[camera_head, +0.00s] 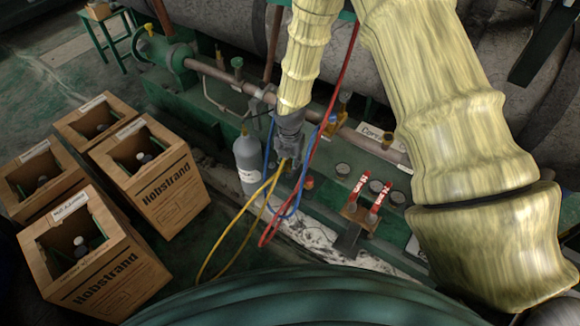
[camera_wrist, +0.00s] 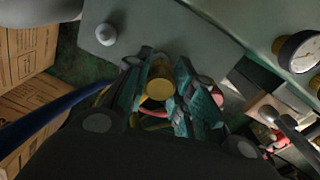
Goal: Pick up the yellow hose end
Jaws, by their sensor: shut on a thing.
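My gripper (camera_head: 287,157) points down at the middle of the head view, just right of a grey cylinder. It is shut on the yellow hose end (camera_wrist: 159,84), which sits between the two teal finger pads in the wrist view. The yellow hose (camera_head: 243,214) hangs from the gripper in a loop toward the floor at lower left. Most of the hose end is hidden by the fingers in the head view.
The blue hose (camera_head: 298,196) and red hose (camera_head: 316,142) run close to my gripper. The grey cylinder (camera_head: 257,163) stands beside it. Several cardboard boxes (camera_head: 160,190) are at left. Red-handled valves (camera_head: 377,198) and gauges (camera_wrist: 298,50) are at right. Pipework runs behind.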

